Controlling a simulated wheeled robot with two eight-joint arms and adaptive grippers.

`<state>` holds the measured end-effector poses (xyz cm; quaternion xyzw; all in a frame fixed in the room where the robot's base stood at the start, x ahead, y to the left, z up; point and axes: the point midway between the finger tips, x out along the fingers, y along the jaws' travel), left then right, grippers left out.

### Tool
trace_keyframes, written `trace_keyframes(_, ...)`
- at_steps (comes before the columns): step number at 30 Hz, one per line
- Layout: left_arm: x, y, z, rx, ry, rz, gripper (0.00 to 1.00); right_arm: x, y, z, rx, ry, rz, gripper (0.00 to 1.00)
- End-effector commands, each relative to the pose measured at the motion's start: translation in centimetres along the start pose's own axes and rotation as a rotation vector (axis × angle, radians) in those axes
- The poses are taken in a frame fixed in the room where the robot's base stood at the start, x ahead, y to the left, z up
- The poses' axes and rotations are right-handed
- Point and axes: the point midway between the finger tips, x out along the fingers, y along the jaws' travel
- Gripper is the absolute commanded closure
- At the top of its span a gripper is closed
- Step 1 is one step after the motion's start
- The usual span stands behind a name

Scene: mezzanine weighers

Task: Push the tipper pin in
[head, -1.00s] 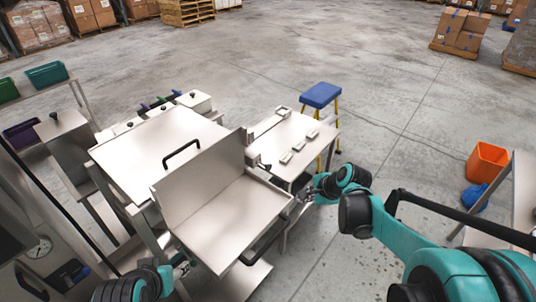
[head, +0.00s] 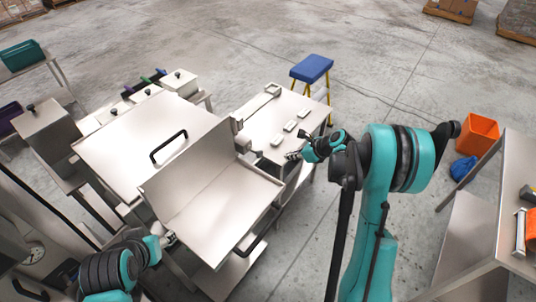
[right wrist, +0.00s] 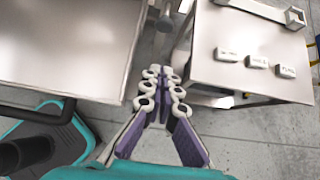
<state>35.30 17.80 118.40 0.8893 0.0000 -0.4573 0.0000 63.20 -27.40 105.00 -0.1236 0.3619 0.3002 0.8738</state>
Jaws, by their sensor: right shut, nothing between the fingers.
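The tipper (head: 220,200) is a steel tray with a tall back plate, on a stand in the middle of the head view. A small dark knob (right wrist: 165,23), possibly the tipper pin, shows beside the tray's edge in the right wrist view; whether it is in or out cannot be told. My right gripper (head: 292,155) is at the side table's near edge, right of the tipper. Its fingers (right wrist: 163,72) are together and empty, pointing at the gap between tray and table. My left gripper (head: 171,239) is by the tray's left side; its finger state is unclear.
The side table (head: 262,125) holds several small pale labelled blocks (right wrist: 257,61). A blue stool (head: 312,68) stands behind it. A black bar handle (head: 255,245) runs along the tray's front. An orange bin (head: 478,135) and another steel table (head: 480,210) are at right.

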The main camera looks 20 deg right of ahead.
Motion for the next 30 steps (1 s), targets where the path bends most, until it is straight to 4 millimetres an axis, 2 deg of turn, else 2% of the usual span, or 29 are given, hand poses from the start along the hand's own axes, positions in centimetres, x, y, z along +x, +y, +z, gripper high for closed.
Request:
trace_keyframes(4, 0.1, 0.0, 0.1, 0.0, 0.0, 0.0, 0.45, 1.0, 0.0, 0.0, -0.002, 0.0, 0.001, 1.0)
trace_keyframes(8, 0.2, 0.0, 0.2, 0.0, 0.0, 0.0, 0.45, 3.1, 0.1, 0.0, -0.003, 0.0, 0.002, 1.0)
trace_keyframes(18, 0.7, 0.0, 0.5, 0.0, 0.0, 0.0, 0.45, 10.3, 0.1, 0.0, -0.004, 0.0, 0.001, 1.0)
trace_keyframes(24, 0.5, 0.0, 0.3, 0.0, 0.0, 0.0, 0.45, 12.1, 0.1, 2.1, -0.003, 0.0, 0.0, 1.0)
trace_keyframes(30, 0.5, 0.0, 0.3, 0.0, 0.0, 0.0, 0.45, 12.8, 0.0, 2.8, -0.002, 0.001, 0.0, 1.0)
